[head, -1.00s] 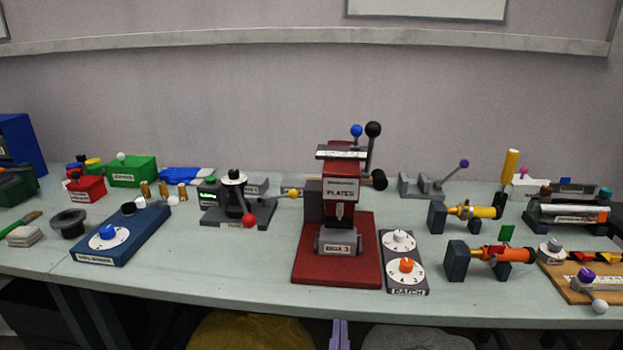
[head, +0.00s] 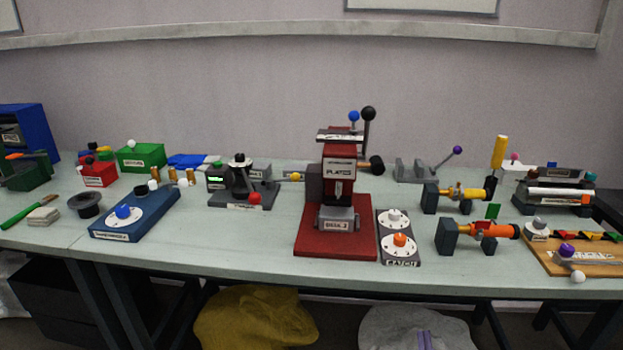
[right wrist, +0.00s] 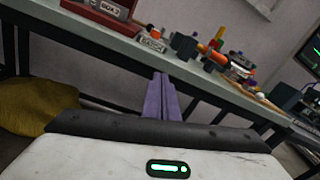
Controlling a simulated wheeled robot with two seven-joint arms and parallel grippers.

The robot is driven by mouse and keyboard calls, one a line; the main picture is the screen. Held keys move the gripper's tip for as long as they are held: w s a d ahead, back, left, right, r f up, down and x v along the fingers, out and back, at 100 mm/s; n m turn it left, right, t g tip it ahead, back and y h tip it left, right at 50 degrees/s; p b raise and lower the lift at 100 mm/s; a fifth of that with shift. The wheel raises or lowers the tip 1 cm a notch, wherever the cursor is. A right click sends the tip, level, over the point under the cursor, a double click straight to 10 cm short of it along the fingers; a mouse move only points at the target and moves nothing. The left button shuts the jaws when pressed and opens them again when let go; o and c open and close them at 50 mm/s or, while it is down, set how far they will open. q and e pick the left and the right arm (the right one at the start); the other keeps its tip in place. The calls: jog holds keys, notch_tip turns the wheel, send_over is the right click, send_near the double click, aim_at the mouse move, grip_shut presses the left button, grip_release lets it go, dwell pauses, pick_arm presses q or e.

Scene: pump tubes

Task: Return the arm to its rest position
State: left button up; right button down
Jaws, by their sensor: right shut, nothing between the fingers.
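My right gripper (head: 424,340) shows only as purple fingertips at the bottom edge of the head view, below the table's front edge and in front of a pale sack. In the right wrist view its two purple fingers (right wrist: 160,95) lie together, shut and empty. They point towards the table's front edge and touch nothing that I can see. The rest of my right arm is out of the head view. My left arm and gripper are not in view.
The long pale table (head: 250,260) carries a red press (head: 335,240), a blue dial box (head: 135,215) and orange and yellow pump tubes (head: 486,231) on stands. A yellow sack (head: 255,320) and a pale sack (head: 385,328) lie below. Dark table legs stand nearby.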

jog(key=s+d+f+m+g+y, duration=0.1)
jog(key=s+d+f+m+g, duration=0.1)
jog(key=s+f+m+g, duration=0.4)
jog(key=s+d+f+m+g+y, duration=0.1)
jog(key=s+d+f+m, duration=0.15)
jog(key=f+m, duration=0.65)
jog(key=s+d+f+m+g+y, duration=0.1)
jog(key=s+d+f+m+g, duration=0.15)
jog(key=s+m, duration=0.45)
jog(key=s+d+f+m+g+y, duration=0.1)
jog(key=s+d+f+m+y, duration=0.1)
jog(key=s+f+m, duration=0.45)
jog(key=w+a+r+m+t, duration=0.1)
jog(key=w+a+r+m, duration=0.1)
jog(key=a+m, duration=0.5)
jog(key=a+r, duration=0.1)
jog(key=a, duration=0.4)
jog(key=shift+a+y, duration=0.3)
jog(key=shift+a, duration=0.05)
